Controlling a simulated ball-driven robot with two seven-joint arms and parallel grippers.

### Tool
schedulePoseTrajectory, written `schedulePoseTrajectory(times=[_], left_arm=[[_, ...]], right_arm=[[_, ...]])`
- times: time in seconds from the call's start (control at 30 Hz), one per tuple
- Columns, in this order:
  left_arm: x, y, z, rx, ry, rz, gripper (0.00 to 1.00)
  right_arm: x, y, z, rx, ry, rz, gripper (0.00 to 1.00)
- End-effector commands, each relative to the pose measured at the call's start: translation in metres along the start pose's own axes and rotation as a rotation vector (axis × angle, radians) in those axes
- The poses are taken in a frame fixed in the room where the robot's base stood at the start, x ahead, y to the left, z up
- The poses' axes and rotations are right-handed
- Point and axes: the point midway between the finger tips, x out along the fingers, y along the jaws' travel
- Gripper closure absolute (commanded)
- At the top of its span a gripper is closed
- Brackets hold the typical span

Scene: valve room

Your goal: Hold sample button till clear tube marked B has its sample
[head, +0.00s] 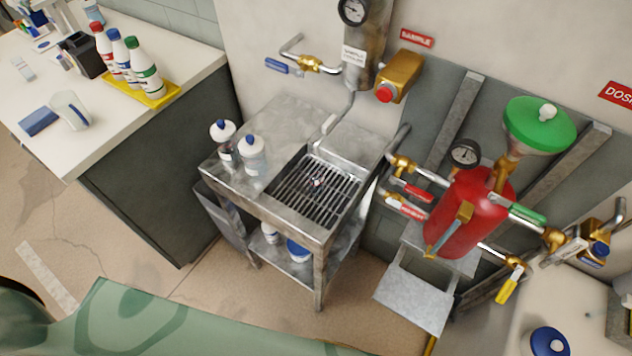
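A red button (384,93) sits on the end of a brass block (402,72) on the wall, beside a red SAMPLE sign (416,38). A bent steel spout (340,115) comes down from the upright cylinder over a steel sink stand with a grate (305,195). Two clear containers with blue and white tops, one at the left (223,135) and one at its right (252,155), stand on the steel top left of the grate. No letter B is readable, so I cannot tell which tube is B. Neither gripper is in view.
A white counter (195,55) at left holds a yellow tray (150,92) with several bottles. A red tank (462,215) with valves and a green funnel (540,125) stands at right. Bottles sit on the stand's lower shelf. The floor (215,290) before the stand shows bare.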

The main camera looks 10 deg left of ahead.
Motion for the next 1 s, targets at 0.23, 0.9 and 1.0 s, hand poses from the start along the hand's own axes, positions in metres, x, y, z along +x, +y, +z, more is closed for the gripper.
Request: schedulePoseTrajectory(times=[0.23, 0.9, 1.0], left_arm=[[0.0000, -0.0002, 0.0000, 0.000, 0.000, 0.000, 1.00], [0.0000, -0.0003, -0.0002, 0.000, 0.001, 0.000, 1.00], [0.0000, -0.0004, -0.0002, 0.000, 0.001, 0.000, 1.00]], right_arm=[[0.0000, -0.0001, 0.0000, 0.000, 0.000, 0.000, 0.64], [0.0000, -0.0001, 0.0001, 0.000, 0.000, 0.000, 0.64], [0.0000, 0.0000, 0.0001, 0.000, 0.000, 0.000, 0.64]])
